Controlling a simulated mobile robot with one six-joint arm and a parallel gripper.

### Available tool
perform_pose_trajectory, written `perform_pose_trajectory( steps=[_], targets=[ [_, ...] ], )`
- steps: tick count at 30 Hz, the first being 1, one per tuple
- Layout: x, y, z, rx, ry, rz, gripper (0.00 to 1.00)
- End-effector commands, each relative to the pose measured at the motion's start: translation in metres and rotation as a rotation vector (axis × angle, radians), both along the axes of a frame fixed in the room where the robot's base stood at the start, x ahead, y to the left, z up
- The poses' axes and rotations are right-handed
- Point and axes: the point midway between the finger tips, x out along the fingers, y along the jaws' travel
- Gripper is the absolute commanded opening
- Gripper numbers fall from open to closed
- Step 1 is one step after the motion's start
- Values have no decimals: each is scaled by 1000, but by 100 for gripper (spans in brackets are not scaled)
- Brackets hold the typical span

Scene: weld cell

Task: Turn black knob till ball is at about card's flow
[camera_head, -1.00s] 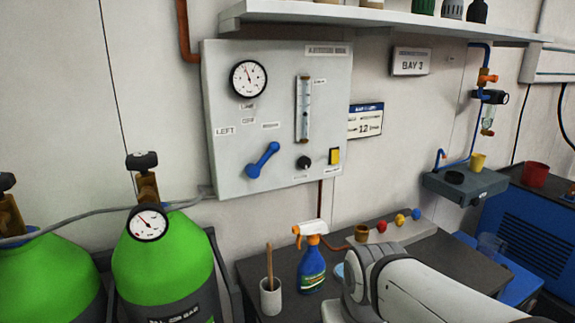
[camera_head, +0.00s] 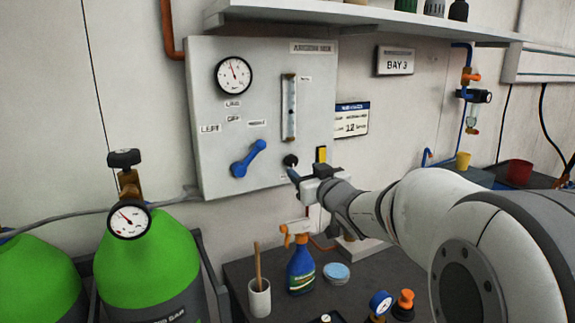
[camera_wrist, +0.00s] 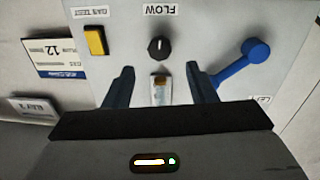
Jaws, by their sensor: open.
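The black knob (camera_head: 290,160) is on the grey wall panel (camera_head: 215,100), below the upright flow tube (camera_head: 290,108). In the wrist view the black knob (camera_wrist: 160,48) shows a pale pointer mark, under an upside-down FLOW label. My gripper (camera_wrist: 160,72) is open, its two blue-grey fingers spread with the knob roughly centred just beyond their tips. I see no contact. In the head view my gripper (camera_head: 294,172) is just below and right of the knob. The card (camera_head: 352,118) right of the panel shows 12. I cannot make out the ball in the tube.
A blue lever (camera_head: 248,158) is left of the knob, and a yellow switch (camera_head: 321,154) is close on its right. A round gauge (camera_head: 234,75) is above. A spray bottle (camera_head: 300,268) and a white cup (camera_head: 259,298) stand on the bench below. Green cylinders (camera_head: 150,265) stand left.

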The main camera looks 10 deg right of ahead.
Motion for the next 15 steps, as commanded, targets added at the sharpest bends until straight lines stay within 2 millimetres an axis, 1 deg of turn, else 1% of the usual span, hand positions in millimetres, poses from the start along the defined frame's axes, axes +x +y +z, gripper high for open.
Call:
perform_pose_trajectory(
  steps=[9, 12, 15],
  targets=[
    [48, 12, 0, 0, 2, 0, 51],
    [59, 14, 0, 1, 2, -2, 51],
    [66, 15, 0, -1, 1, -3, 51]
  ],
)
